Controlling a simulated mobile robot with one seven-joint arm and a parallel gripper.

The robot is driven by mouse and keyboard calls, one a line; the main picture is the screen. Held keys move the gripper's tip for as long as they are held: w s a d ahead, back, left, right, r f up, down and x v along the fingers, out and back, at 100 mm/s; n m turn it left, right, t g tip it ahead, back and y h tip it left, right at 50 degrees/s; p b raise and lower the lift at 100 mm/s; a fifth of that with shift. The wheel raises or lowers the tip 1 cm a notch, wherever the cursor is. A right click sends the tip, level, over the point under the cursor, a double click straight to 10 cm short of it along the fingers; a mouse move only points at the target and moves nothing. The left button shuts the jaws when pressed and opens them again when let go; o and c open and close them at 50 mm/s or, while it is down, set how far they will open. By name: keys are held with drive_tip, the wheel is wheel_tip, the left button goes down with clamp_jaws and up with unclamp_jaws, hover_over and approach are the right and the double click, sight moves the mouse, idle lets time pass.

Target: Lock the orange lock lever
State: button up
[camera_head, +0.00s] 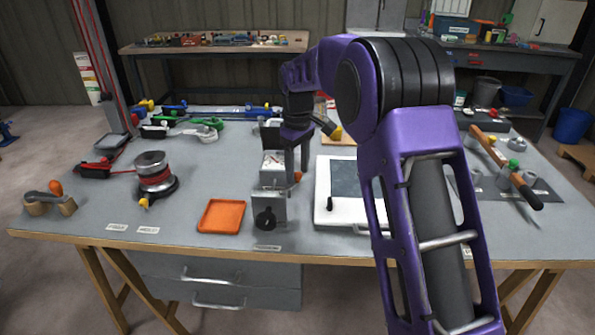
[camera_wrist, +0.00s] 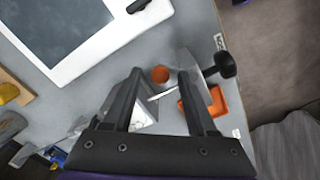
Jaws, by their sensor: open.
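The orange knob of the lock lever (camera_head: 297,177) shows at the right side of a grey metal device (camera_head: 272,205) near the table's front middle. In the wrist view the round orange knob (camera_wrist: 160,74) appears between my two fingertips. My gripper (camera_head: 298,158) is open and points down at the device. In the wrist view its two dark fingers (camera_wrist: 160,82) stand apart on either side of the knob, and I see no grip on it. The lever's arm is mostly hidden. The device has a black round knob (camera_head: 265,219) on its front, also in the wrist view (camera_wrist: 225,64).
An orange tray (camera_head: 221,216) lies left of the device. A white-framed panel with a dark face (camera_head: 345,212) lies close on its right.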

drive_tip(key=shift+f, duration=0.2)
clamp_jaws()
drive_tip(key=shift+s+d, duration=0.1)
idle(0.4)
drive_tip(key=shift+s+d+m+p, duration=0.2)
drive_tip(key=shift+s+m+p, duration=0.45)
drive_tip(key=shift+m, duration=1.15)
drive_tip(key=shift+s+d+m+p, duration=0.2)
drive_tip(key=shift+s+m+p, duration=0.45)
drive_tip(key=shift+m, duration=1.15)
drive_tip(key=shift+s+d+m+p, duration=0.3)
drive_tip(key=shift+s+m, duration=0.55)
drive_tip(key=shift+m, duration=0.95)
drive_tip(key=shift+a, duration=0.1)
